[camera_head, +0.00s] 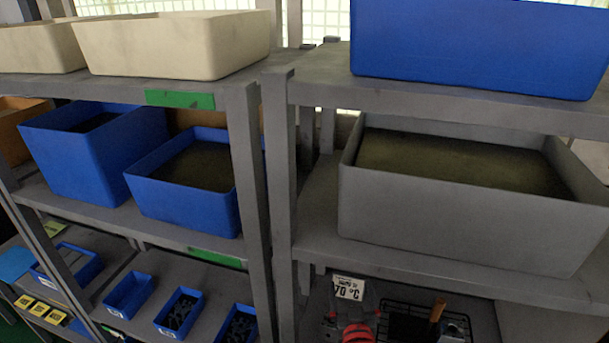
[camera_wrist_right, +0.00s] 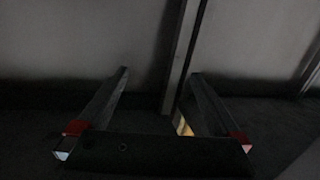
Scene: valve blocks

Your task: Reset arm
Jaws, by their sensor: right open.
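My right gripper (camera_wrist_right: 158,78) shows in the right wrist view. Its two dark fingers stand well apart, with red patches near their lower outer ends, and nothing is seen between them. The wrist view is dark, with a grey upright and pale panels beyond the fingers. In the head view I cannot make out the right gripper with certainty, and my left gripper is not seen. Dark parts lie in a small blue bin (camera_head: 180,314) on the low left shelf. I cannot tell whether they are valve blocks.
Grey shelf racks fill the head view. A large grey bin (camera_head: 455,210) and a blue bin (camera_head: 475,45) stand on the right rack. Blue bins (camera_head: 95,155) and cream bins (camera_head: 175,45) stand on the left rack. A black wire basket (camera_head: 455,326) sits low at the right.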

